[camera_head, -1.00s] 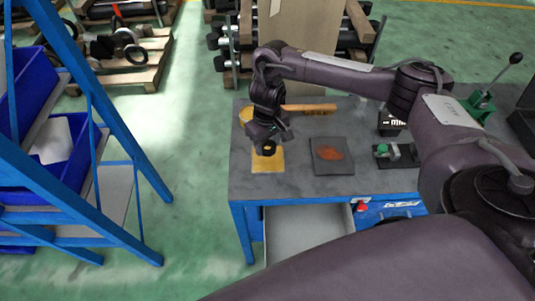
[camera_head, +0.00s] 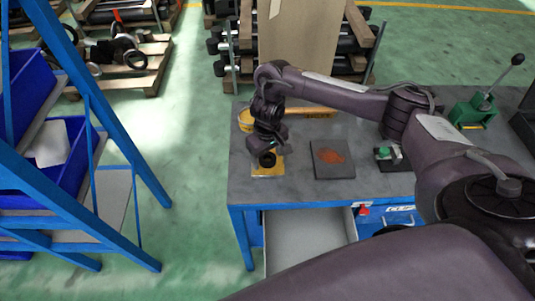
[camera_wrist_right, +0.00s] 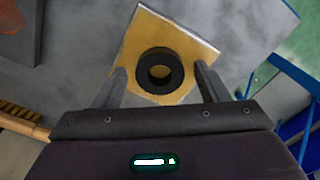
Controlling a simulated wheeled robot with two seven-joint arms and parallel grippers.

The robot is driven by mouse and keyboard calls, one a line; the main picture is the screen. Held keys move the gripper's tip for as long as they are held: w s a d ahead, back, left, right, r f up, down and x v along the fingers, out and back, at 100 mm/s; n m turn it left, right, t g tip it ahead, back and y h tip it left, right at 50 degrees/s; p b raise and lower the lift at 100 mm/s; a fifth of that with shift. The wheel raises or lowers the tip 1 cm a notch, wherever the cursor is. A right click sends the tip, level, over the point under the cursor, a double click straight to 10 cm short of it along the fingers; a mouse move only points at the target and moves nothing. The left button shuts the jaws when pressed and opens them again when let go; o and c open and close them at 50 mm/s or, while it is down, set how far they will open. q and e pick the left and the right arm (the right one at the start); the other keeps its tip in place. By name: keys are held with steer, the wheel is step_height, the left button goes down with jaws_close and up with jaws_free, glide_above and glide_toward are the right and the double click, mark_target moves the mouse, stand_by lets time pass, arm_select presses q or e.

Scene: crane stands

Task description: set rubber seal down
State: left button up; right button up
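The rubber seal (camera_wrist_right: 160,70) is a thick black ring. In the right wrist view it lies flat over a square yellow plate (camera_wrist_right: 150,30), and yellow shows through its hole. In the head view the seal (camera_head: 267,159) is below my right gripper (camera_head: 266,150), over the yellow plate (camera_head: 268,172) on the grey table. My right gripper's fingers stand on either side of the seal in the wrist view (camera_wrist_right: 162,75), with a visible gap on each side, so it is open. Whether the seal fully touches the plate is hard to tell. My left gripper is not in view.
A dark mat with an orange-brown patch (camera_head: 332,158) lies right of the plate. A wooden-handled brush (camera_head: 315,112) and a yellow container (camera_head: 247,120) are behind. A green lever press (camera_head: 478,108) stands at right. A blue rack (camera_head: 120,150) stands left of the table.

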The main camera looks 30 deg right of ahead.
mark_target(267, 158)
steer(key=shift+r, duration=0.1)
step_height(267, 158, up, 12)
steer(key=p, duration=0.3)
steer(key=shift+p, duration=0.4)
stand_by(0.3)
